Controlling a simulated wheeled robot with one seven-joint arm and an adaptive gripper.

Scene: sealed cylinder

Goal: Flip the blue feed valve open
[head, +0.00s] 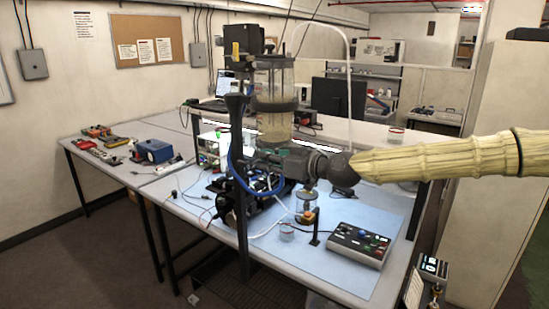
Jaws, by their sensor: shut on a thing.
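The clear cylinder (273,98) stands upright in a dark frame over the bench, with a dark band round its middle and cloudy contents. My gripper (264,160) reaches in from the right, just below the cylinder's base. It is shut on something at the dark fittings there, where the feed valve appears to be. The gripper's body hides the valve, and I cannot make out its blue handle or its angle. A blue hose (234,172) loops down at the left of these fittings.
A control box (359,243) with coloured buttons sits on the blue mat (345,285) at front right. A dark post (240,200) rises in front of the bench. Cables clutter the area below the cylinder. A blue device (153,150) and tools lie on the left table.

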